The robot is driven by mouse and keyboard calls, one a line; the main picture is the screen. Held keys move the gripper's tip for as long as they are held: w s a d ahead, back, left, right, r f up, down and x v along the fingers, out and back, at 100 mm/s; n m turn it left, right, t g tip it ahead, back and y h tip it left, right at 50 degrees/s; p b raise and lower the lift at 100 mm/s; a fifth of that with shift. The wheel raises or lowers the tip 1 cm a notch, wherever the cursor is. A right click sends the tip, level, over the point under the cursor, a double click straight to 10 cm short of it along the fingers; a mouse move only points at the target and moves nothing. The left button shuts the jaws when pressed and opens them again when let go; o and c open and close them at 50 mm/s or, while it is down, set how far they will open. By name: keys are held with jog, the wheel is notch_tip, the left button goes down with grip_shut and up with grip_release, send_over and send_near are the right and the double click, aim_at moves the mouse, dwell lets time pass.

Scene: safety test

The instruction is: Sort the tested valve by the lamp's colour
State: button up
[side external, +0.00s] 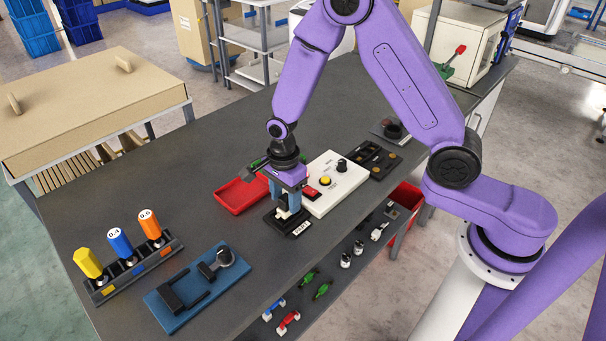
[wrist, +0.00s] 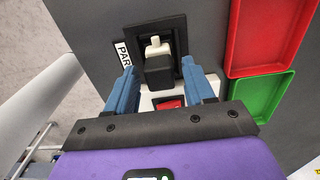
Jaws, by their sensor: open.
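My gripper (side external: 287,207) points down, open, over a black stand (side external: 271,222) with a white label. In the wrist view its two blue fingers (wrist: 158,68) stand on either side of a black block with a white top piece (wrist: 155,44), which seems to be the valve; I cannot tell whether they touch it. The white test panel (side external: 322,203) has a yellow dome (side external: 325,181), a red rectangular part (side external: 311,193) and a black knob (side external: 342,165). I cannot tell which part is the lamp. A red tray (wrist: 266,35) and a green tray (wrist: 258,96) lie beside the stand.
A rack of yellow, blue and orange handles (side external: 133,272) and a blue fixture plate (side external: 166,311) lie at the left front. A black slotted tray (side external: 383,173) lies beyond the panel. Small coloured parts sit on a lower shelf. The back left of the grey table is clear.

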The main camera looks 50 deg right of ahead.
grip_shut()
jog(key=shift+r, duration=3.25)
jog(key=shift+w, duration=0.1)
jog(key=w+a, duration=0.2)
jog(key=w, duration=1.2)
jog(key=shift+f, duration=2.5)
